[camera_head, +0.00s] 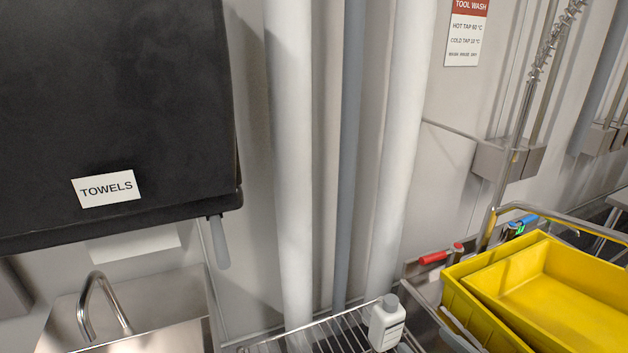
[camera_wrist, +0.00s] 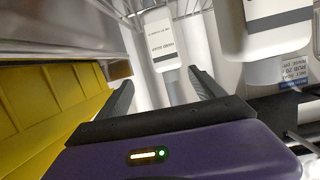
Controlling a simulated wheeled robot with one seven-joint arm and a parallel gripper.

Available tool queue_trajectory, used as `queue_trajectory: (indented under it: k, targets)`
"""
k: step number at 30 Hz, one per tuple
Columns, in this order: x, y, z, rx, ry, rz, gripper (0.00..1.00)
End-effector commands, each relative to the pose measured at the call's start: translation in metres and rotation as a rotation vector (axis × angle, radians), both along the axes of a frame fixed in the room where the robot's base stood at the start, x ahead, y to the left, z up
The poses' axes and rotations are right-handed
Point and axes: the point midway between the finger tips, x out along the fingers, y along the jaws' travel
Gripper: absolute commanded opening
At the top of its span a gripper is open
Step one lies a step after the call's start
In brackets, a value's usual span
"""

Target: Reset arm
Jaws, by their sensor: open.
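My gripper (camera_wrist: 160,80) shows in the wrist view, with a purple body and two dark fingers spread apart. It is open and nothing sits between its fingers. A white labelled container (camera_wrist: 160,45) lies beyond the fingertips, apart from them as far as I can tell. Its label text appears upside down. My gripper and arm do not show in the head view.
Yellow bins (camera_head: 550,290) stand at the lower right; yellow also fills the left of the wrist view (camera_wrist: 50,105). A white bottle (camera_head: 387,325) stands on a wire rack (camera_head: 325,337). A black towel dispenser (camera_head: 110,110) hangs over a sink tap (camera_head: 95,290). White pipes (camera_head: 292,150) run vertically.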

Motion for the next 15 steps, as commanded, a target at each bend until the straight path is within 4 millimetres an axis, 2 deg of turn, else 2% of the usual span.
queue_trajectory:
  k: [3, 5, 9, 15]
  targets:
    - [0.006, -0.024, 0.020, 0.026, -0.057, -0.116, 0.78]
    - [0.002, -0.035, 0.025, 0.040, -0.081, -0.184, 0.78]
    - [-0.024, -0.048, 0.026, 0.068, -0.124, -0.311, 0.78]
    - [-0.076, -0.047, 0.023, 0.083, -0.171, -0.424, 0.78]
